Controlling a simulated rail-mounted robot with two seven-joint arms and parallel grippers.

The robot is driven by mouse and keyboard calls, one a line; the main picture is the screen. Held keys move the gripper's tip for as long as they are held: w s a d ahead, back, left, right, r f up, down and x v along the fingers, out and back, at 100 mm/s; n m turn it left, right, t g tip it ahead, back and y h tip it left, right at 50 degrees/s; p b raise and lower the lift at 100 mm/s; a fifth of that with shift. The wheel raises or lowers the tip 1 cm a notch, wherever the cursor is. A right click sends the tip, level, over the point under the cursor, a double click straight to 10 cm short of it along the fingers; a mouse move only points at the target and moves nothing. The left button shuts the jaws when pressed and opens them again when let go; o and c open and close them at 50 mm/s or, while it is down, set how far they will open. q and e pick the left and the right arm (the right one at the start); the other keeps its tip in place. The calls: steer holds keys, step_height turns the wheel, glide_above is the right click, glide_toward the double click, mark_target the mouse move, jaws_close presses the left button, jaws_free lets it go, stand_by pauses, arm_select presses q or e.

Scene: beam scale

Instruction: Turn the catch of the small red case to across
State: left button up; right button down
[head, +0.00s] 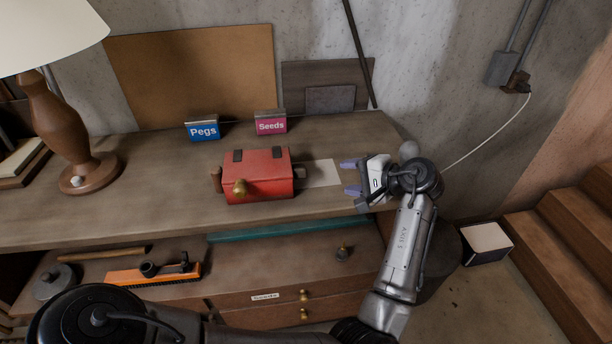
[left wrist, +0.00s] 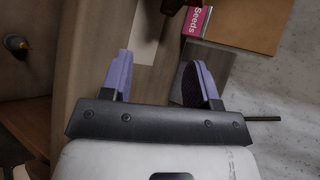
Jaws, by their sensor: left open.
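The small red case (head: 270,180) sits on the wooden bench top in the head view, with two dark hinges along its top back. A brass catch (head: 240,188) sticks out of its front face; how it is turned is too small to tell. My left gripper (head: 349,177) is open and empty, right of the case and apart from it, with its fingers pointing left toward it. In the left wrist view the two purple fingers (left wrist: 162,75) stand wide apart with nothing between them. The catch is not seen there. My right gripper is not in view.
A pale sheet (head: 322,173) lies between case and gripper. The Pegs sign (head: 203,130) and Seeds sign (head: 270,124) stand behind the case. A lamp (head: 62,130) stands at left. An orange plane (head: 155,273) lies on the lower surface. The bench front left of the case is clear.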

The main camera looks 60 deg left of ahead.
mark_target(299, 171)
arm_select(q)
steer(key=shift+d+r+m+g, duration=0.15)
steer(key=shift+r+m+g, duration=0.1)
steer(key=shift+m+g, duration=0.25)
steer(key=shift+s+a, duration=0.15)
steer(key=shift+a, duration=0.05)
steer(key=x, duration=0.8)
steer(key=p+x, duration=0.1)
steer(key=x, duration=0.4)
steer(key=shift+s+a+r, duration=0.1)
steer(key=shift+a+r, duration=0.1)
steer(key=shift+r, duration=0.05)
